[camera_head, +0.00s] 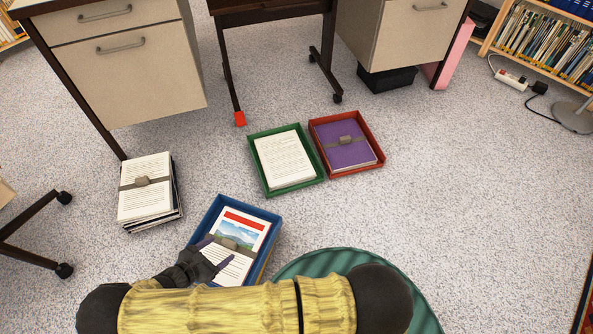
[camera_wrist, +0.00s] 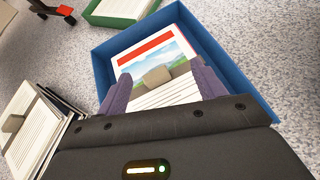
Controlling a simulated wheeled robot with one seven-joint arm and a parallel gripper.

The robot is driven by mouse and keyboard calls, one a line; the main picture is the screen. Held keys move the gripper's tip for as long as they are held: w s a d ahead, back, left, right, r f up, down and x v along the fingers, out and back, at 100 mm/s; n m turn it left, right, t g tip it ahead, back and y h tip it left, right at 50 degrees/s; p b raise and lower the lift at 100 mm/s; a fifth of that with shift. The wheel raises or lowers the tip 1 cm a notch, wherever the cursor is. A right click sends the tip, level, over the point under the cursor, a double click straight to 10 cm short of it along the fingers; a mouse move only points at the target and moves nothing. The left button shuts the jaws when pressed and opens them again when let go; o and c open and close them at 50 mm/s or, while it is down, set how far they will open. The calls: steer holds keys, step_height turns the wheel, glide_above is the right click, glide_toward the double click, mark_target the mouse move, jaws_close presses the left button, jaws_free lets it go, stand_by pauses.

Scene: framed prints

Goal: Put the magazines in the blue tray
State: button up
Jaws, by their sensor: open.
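The blue tray (camera_head: 213,212) stands on the floor at the lower middle of the head view. A magazine bundle (camera_head: 243,223) with a red bar and a landscape picture lies inside it, with a grey band and clip; it also shows in the wrist view (camera_wrist: 150,53), within the blue tray (camera_wrist: 235,75). My gripper (camera_head: 216,256) is over the tray, its purple fingers (camera_wrist: 160,90) apart on either side of the bundle's grey clip (camera_wrist: 156,77). Whether the fingers touch the bundle I cannot tell. The arm hides the tray's near part in the head view.
A banded paper stack (camera_head: 146,188) stands on the floor at left. A green tray (camera_head: 265,183) with papers and a red tray (camera_head: 374,153) with a purple banded bundle (camera_head: 347,152) lie behind. Desk drawers (camera_head: 130,75) are at back left. A green round thing (camera_head: 340,262) is near my arm.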

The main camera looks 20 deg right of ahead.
steer(key=w+d+r+m+g+y, duration=0.2)
steer(key=d+r+m+g+y, duration=0.15)
steer(key=d+r+m, duration=0.55)
steer(key=w+d+r+m+g+y, duration=0.25)
steer(key=d+r+m+g, duration=0.35)
steer(key=r, duration=0.6)
steer(key=s+d+r+m+t+y, duration=0.3)
steer(key=s+d+r+m, duration=0.3)
steer(key=d+r+m, duration=0.3)
steer(key=d+r+t, duration=0.1)
steer(key=d+r, duration=0.3)
steer(key=shift+d+m, duration=0.3)
steer(key=shift+m, duration=0.1)
steer(key=shift+s+t, duration=0.1)
steer(key=shift+t, duration=0.15)
